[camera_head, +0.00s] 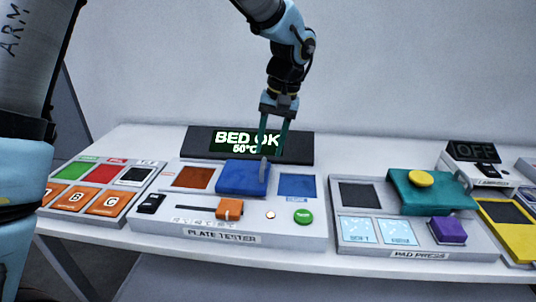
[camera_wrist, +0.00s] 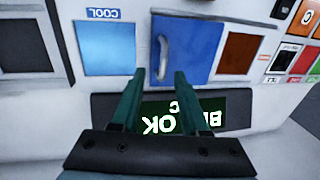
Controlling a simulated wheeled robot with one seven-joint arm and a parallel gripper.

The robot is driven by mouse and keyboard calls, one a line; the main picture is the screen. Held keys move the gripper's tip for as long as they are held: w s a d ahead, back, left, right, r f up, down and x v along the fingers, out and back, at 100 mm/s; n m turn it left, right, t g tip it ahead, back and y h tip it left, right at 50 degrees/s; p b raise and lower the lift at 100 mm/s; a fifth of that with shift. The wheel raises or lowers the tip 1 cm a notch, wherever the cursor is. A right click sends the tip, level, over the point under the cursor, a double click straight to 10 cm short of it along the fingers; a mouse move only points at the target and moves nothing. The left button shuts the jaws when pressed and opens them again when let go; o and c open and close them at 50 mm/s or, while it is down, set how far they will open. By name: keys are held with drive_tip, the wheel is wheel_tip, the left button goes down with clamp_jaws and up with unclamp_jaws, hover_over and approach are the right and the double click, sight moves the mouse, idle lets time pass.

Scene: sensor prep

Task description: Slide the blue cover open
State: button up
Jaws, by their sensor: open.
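The blue cover (camera_head: 241,178) is a flat block with a grey upright handle (camera_head: 263,170) at its right end. It sits on the plate tester (camera_head: 170,226), between an orange-brown pad (camera_head: 192,178) on its left and a blue pad (camera_head: 297,186) on its right. In the wrist view the cover (camera_wrist: 188,45) and its handle (camera_wrist: 162,58) show ahead of my fingertips. My gripper (camera_head: 272,150) is open, fingers pointing down, above and just behind the handle. In the wrist view my gripper (camera_wrist: 160,78) has the handle between the lines of its fingers. Contact cannot be told.
A dark display (camera_head: 197,140) reading "BED OK 50°C" stands behind the tester. An orange slider (camera_head: 229,208) and green button (camera_head: 303,217) are at its front. A pad press (camera_head: 365,237) with a teal cover (camera_head: 425,202) is to the right, a button panel (camera_head: 75,171) to the left.

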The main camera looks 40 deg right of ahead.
wheel_tip(320, 180, up, 8)
drive_tip(key=s+d, duration=0.1)
drive_tip(key=shift+f+b, duration=0.15)
drive_tip(key=shift+b, duration=0.2)
drive_tip(key=w+a+f+n, duration=0.15)
drive_tip(key=w+a, duration=0.25)
drive_tip(key=a, duration=0.4)
drive_tip(key=w+a+f+n+g+h, duration=0.15)
drive_tip(key=w+a, duration=0.25)
drive_tip(key=a, duration=0.4)
drive_tip(key=w+a+f+n+t+y, duration=0.1)
drive_tip(key=w+a+f, duration=0.2)
drive_tip(key=a, duration=0.5)
drive_tip(key=s+a+f+n, duration=0.1)
drive_tip(key=s+a+f, duration=0.1)
drive_tip(key=a, duration=0.7)
drive_tip(key=s+a+f+n+h+p, duration=0.1)
drive_tip(key=s+a+f+n, duration=0.1)
drive_tip(key=a, duration=0.8)
